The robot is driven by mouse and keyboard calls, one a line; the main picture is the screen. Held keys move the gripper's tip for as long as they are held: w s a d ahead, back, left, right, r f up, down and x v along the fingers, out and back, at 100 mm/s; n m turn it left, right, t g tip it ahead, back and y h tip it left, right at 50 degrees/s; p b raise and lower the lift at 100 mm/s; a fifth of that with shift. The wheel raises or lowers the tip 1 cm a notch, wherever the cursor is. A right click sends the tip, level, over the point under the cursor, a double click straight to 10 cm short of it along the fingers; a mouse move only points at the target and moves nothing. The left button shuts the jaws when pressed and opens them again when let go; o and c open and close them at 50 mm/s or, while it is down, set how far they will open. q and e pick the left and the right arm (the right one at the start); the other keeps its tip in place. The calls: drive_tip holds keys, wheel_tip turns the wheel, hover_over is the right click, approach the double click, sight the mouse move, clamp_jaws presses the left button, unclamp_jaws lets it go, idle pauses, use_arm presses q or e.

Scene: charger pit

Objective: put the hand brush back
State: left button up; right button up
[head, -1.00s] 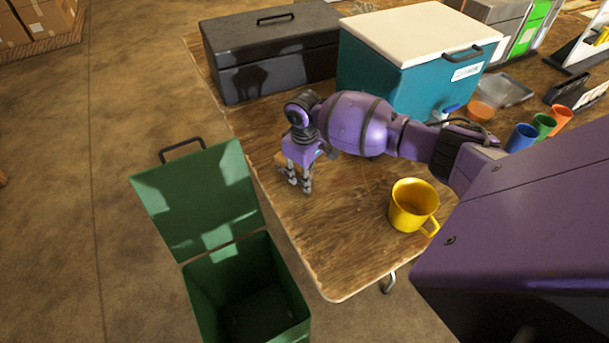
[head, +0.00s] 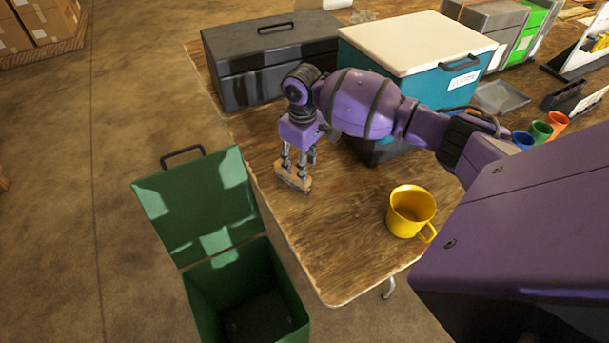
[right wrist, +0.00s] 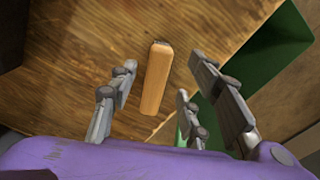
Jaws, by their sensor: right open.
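The hand brush (head: 293,178), a pale wooden block shape, lies on the wooden table near its left edge. In the right wrist view its wooden handle (right wrist: 156,80) shows between and beyond the fingers, with gaps on both sides. Its bristles cannot be made out. My right gripper (head: 295,168) points down over the brush, its fingers spread and not closed on it. Whether a fingertip touches it cannot be told. My left gripper is not in view.
A yellow mug (head: 410,211) stands right of the brush. A green bin (head: 205,205) with a raised lid stands on the floor beside the table edge. A black toolbox (head: 268,62) and a teal cooler (head: 410,75) stand behind. The table's front corner is clear.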

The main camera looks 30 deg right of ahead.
drive_tip(key=shift+r, duration=1.85)
